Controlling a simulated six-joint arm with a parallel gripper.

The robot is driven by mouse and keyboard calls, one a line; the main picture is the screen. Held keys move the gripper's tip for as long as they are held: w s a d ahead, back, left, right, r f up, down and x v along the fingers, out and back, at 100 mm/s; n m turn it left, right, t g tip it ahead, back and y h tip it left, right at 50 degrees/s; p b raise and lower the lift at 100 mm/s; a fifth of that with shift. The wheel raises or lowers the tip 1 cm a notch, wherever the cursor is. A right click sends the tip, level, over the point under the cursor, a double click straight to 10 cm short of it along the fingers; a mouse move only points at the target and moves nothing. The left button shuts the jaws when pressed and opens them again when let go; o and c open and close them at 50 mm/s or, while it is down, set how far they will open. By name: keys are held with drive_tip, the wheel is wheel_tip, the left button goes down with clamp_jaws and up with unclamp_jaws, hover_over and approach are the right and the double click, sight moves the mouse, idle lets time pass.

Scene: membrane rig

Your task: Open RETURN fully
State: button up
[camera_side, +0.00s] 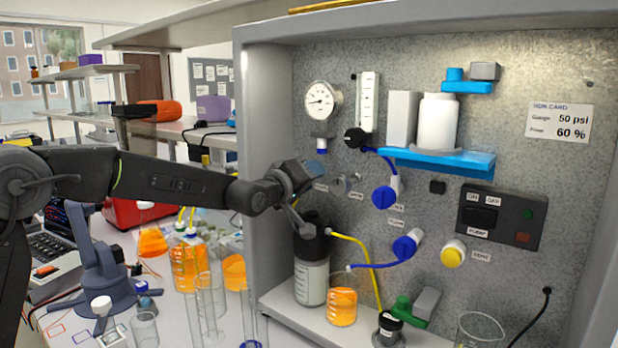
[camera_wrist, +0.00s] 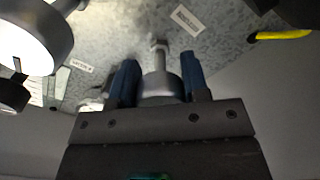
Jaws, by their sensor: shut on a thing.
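My gripper (camera_side: 317,172) reaches the metal back panel below the pressure gauge. In the wrist view my gripper (camera_wrist: 160,85) has its two blue fingers on either side of a grey round valve knob (camera_wrist: 158,88), shut on it. A thin stem rises from the knob toward the panel. A small label (camera_wrist: 187,18) sits on the panel beside it, too blurred to read surely as RETURN. In the side view the held knob is hidden behind my gripper.
The gauge (camera_side: 323,99) and a black flow meter knob (camera_side: 356,138) are above. A black-capped bottle (camera_side: 312,270) stands close below my gripper. Blue knobs (camera_side: 385,197), a yellow knob (camera_side: 453,254) and a blue shelf (camera_side: 437,160) lie to the right. Blue and yellow tubes hang nearby.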

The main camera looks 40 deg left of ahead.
drive_tip(key=n, duration=1.2)
drive_tip(key=shift+n, duration=0.4)
drive_tip(key=n, duration=0.6)
drive_tip(key=shift+r, duration=0.1)
drive_tip(key=n, duration=0.5)
drive_tip(key=shift+n, duration=0.4)
drive_tip(key=o, duration=0.9)
drive_tip(key=shift+o, duration=0.2)
